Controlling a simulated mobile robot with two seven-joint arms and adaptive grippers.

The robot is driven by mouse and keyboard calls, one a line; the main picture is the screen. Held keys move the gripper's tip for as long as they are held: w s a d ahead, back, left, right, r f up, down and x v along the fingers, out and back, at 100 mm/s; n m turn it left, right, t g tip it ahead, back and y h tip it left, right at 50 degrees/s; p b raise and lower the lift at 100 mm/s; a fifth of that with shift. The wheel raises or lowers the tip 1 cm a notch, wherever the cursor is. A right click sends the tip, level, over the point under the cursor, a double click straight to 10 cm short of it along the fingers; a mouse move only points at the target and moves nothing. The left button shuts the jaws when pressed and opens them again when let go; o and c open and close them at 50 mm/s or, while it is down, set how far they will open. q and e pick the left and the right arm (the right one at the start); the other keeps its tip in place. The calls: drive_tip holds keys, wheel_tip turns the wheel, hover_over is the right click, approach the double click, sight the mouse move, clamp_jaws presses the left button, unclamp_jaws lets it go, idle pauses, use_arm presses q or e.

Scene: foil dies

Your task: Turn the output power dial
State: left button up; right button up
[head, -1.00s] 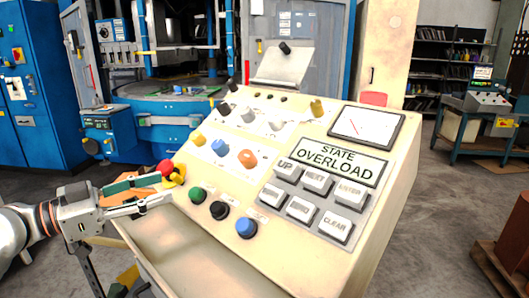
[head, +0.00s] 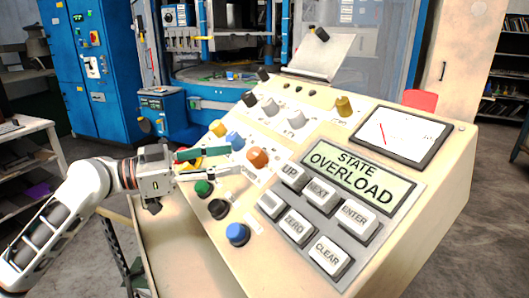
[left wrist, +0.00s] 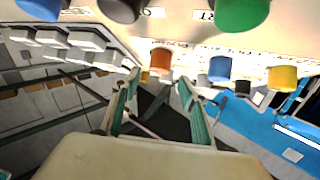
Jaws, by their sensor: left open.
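The slanted cream control console (head: 400,245) carries several knobs and buttons. Their labels are too small to read, so I cannot tell which one is the output power dial. A gold knob (head: 344,106) sits left of the meter, with grey knobs (head: 297,119) and a black knob (head: 249,99) further left. Yellow (head: 217,128), blue (head: 235,140) and orange (head: 257,158) knobs form a nearer row. My left gripper (head: 236,162) is open and empty over the panel's left side, close to the orange knob. The orange knob also shows ahead of the fingers in the left wrist view (left wrist: 160,62).
Green (head: 203,188), black (head: 218,208) and blue (head: 237,233) buttons lie nearest the front. A red and yellow button (head: 190,163) is partly hidden behind my fingers. The display (head: 358,176) reads "STATE OVERLOAD", above a grey keypad. A needle meter (head: 402,135) stands behind it.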

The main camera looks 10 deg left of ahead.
sight(251, 153)
use_arm(q)
drive_tip(key=p+x, duration=0.1)
drive_tip(key=x, duration=0.5)
drive_tip(key=shift+w+d+r, duration=0.1)
drive_tip(key=shift+d+r, duration=0.05)
drive_tip(key=shift+d, duration=0.1)
drive_tip(key=shift+w+d, duration=0.25)
drive_tip(key=shift+d, duration=0.1)
drive_tip(key=c, duration=1.1)
